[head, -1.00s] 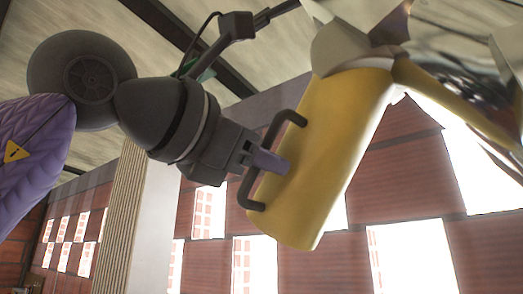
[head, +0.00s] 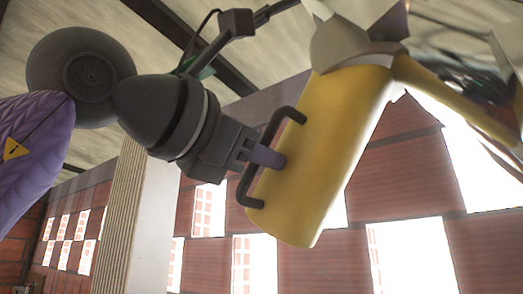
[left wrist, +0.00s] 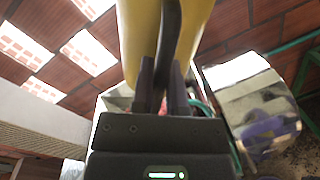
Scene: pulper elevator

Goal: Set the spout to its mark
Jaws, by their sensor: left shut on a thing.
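The yellow spout (head: 335,145) hangs at a tilt in the middle of the head view, its lower end toward the bottom left. Its upper end meets a grey collar (head: 350,40). A dark bar handle (head: 246,190) is fixed along its left side. My left gripper (head: 265,157) is shut on the handle near its middle. In the left wrist view the handle (left wrist: 171,35) runs down between the two fingers (left wrist: 168,92), with the yellow spout (left wrist: 140,35) behind it. I cannot make out a mark. My right gripper is not in view.
A yellow strut (head: 455,103) and shiny metal surfaces are at the upper right. A pale ribbed post (head: 120,220) stands at the left. Brick wall with bright openings (head: 405,255) lies behind.

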